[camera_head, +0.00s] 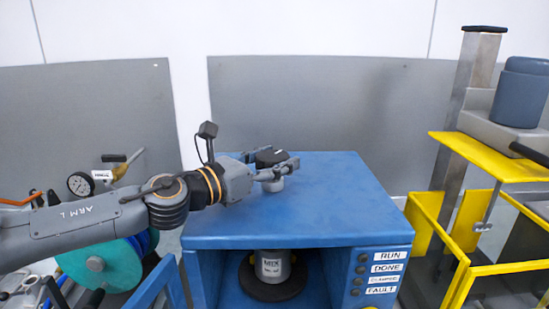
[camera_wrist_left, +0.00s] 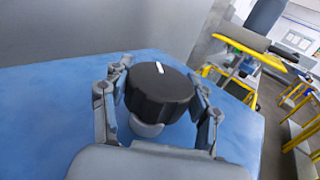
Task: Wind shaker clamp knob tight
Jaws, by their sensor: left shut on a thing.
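The clamp knob (camera_wrist_left: 160,92) is black and round with a white mark on its top. It sits on a light grey collar on top of the blue shaker cabinet (camera_head: 330,205). The knob also shows in the head view (camera_head: 270,157), partly behind my gripper. My left gripper (camera_head: 285,168) comes in from the left, and its fingers are on both sides of the knob, shut on it. In the left wrist view the white mark points away toward the back. A grey can (camera_head: 272,266) stands on a dark round plate inside the cabinet's open front. My right gripper is not in view.
Labels RUN, DONE and FAULT with buttons (camera_head: 361,270) are on the cabinet's front right. A yellow-framed machine (camera_head: 490,150) stands at the right. A teal reel (camera_head: 115,262) and a gauge (camera_head: 81,184) are at the left. Grey panels stand behind. The cabinet top around the knob is clear.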

